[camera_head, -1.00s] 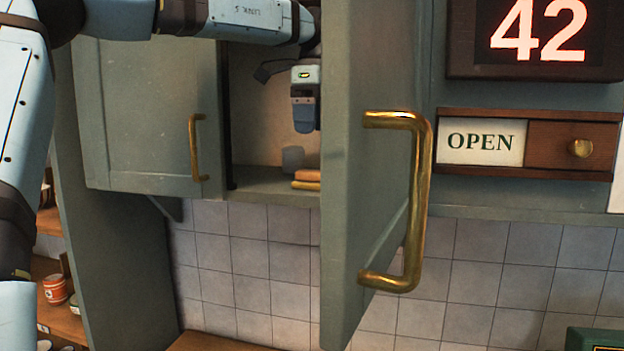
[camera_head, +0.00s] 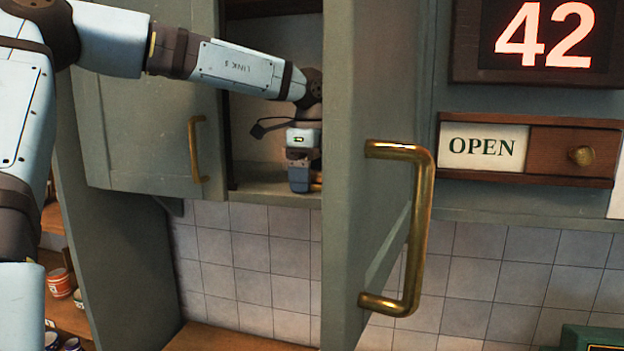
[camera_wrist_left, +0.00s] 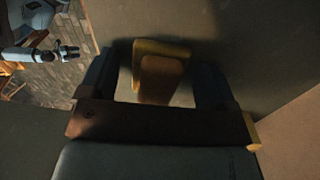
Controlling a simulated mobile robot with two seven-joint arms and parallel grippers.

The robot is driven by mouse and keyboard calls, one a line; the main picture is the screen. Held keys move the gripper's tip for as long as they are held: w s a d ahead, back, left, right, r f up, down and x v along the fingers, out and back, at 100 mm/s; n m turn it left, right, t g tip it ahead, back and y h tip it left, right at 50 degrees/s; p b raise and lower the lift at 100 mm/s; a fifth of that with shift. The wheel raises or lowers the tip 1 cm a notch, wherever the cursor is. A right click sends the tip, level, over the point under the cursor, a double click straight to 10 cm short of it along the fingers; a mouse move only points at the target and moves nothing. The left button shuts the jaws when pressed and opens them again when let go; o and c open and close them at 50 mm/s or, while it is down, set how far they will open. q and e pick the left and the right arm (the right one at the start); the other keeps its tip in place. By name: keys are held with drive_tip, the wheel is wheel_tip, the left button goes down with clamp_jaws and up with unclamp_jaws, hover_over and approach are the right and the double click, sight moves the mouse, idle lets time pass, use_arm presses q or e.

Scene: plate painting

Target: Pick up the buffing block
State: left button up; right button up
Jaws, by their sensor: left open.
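The block (camera_wrist_left: 162,78), yellow with a brownish pad, lies on the shelf inside the open cabinet. In the left wrist view it sits between the two dark fingers of my left gripper (camera_wrist_left: 158,85), with space at the sides. In the head view my left gripper (camera_head: 299,187) is low in the cabinet opening, open, and hides most of the block; only a yellowish bit (camera_head: 317,187) shows beside it. A blue and dark arm end, likely my right gripper (camera_wrist_left: 68,52), shows small at the wrist view's upper left.
The open cabinet door (camera_head: 370,130) with a brass handle (camera_head: 425,230) stands close to the right of my left gripper. The closed left door (camera_head: 150,120) is on the other side. A yellow piece (camera_wrist_left: 252,130) shows beside the gripper in the wrist view.

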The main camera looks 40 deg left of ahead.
use_arm(q)
drive_tip(key=shift+s+d+r, duration=0.1)
drive_tip(key=c, duration=0.9)
drive_tip(key=shift+c, duration=0.6)
use_arm(e)
drive_tip(key=shift+r, duration=0.1)
use_arm(q)
wheel_tip(320, 180, up, 20)
drive_tip(key=b, duration=0.2)
use_arm(e)
drive_tip(key=shift+f+n, duration=0.4)
drive_tip(key=shift+f, duration=0.4)
